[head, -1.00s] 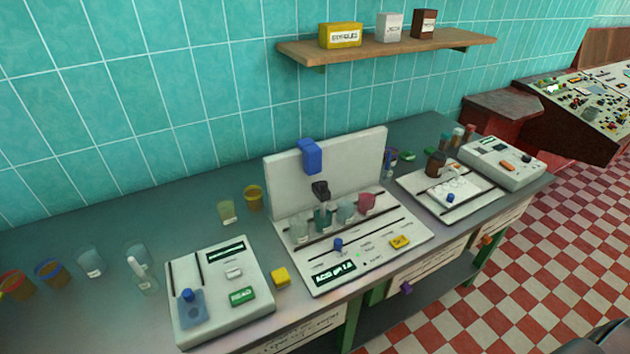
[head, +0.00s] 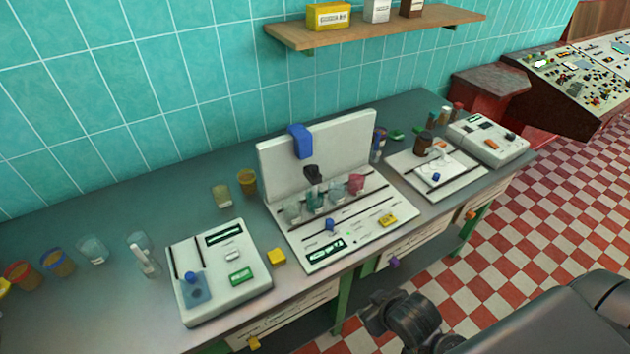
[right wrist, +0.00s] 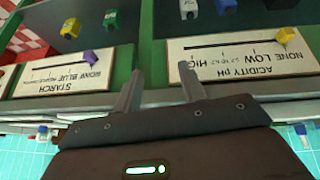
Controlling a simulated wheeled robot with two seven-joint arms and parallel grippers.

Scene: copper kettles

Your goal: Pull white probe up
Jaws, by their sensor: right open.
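A slim white upright piece (head: 143,258), which looks like the white probe, stands at a clear glass at the left of the bench, left of the grey instrument box. It is small here, and I cannot tell whether it is inside the glass or beside it. My right gripper (head: 382,318) is low at the bottom right, in front of the bench and well to the right of that piece. In the right wrist view, my right gripper (right wrist: 158,88) has its two fingers apart with nothing held between them. My left gripper is not in view.
The grey instrument box (head: 220,275) has a green button. The white panel station (head: 340,235) with a blue block and several beakers is mid-bench. Front signs carry a yellow knob (right wrist: 284,35) and a purple knob (right wrist: 90,56). Coloured cups stand at the far left.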

